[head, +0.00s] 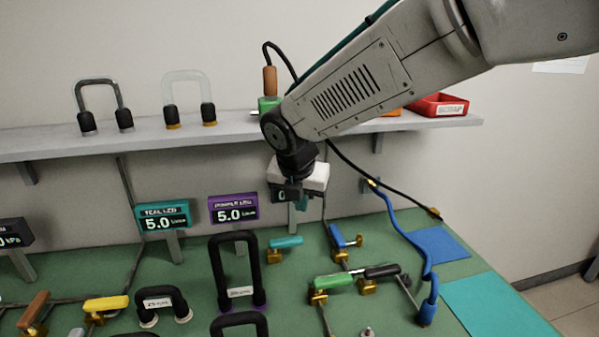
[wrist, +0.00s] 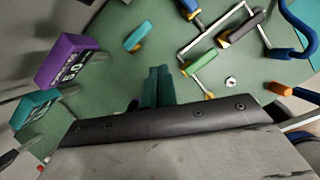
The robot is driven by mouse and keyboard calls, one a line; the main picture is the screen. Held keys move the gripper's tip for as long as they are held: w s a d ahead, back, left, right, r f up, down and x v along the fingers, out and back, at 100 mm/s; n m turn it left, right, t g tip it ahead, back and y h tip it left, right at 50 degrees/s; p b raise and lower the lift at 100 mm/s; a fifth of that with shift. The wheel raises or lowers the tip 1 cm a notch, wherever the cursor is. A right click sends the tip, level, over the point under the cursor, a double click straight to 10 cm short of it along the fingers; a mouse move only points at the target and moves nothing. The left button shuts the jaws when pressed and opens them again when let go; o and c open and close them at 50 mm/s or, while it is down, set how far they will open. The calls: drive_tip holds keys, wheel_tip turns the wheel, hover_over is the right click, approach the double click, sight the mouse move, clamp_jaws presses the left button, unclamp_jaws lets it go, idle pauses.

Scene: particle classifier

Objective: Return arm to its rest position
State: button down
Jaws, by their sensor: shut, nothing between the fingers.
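My arm reaches in from the upper right in the head view. My gripper (head: 297,203) hangs from it, pointing down, above the back of the green bench (head: 190,278). It is partly hidden by the wrist housing. In the wrist view my gripper (wrist: 156,84) shows as two teal fingers pressed together with nothing between them. Below and around it are a teal-handled valve (head: 285,243), a blue-handled valve (head: 343,241) and a purple display (head: 233,208) reading 5.0. My gripper appears apart from all of them.
A grey shelf (head: 60,146) runs behind my arm, holding two handle-shaped loops and a red bin (head: 438,105). A teal display (head: 164,217), a tall black loop (head: 234,271), green-handled (head: 333,281) and black-handled valves, and a blue hose (head: 408,235) crowd the bench. Open floor lies at the right.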

drive_tip(key=s+d+r+m+g, duration=0.1)
drive_tip(key=s+d+m, duration=1.2)
drive_tip(key=m, duration=0.3)
drive_tip(key=s+d+r+m+g, duration=0.1)
drive_tip(key=s+d+r+m, duration=0.1)
drive_tip(key=s+d+m, duration=1.1)
drive_tip(key=s+m, duration=0.3)
drive_tip(key=shift+r+m+g+y, duration=0.25)
drive_tip(key=shift+m+g+y, duration=0.15)
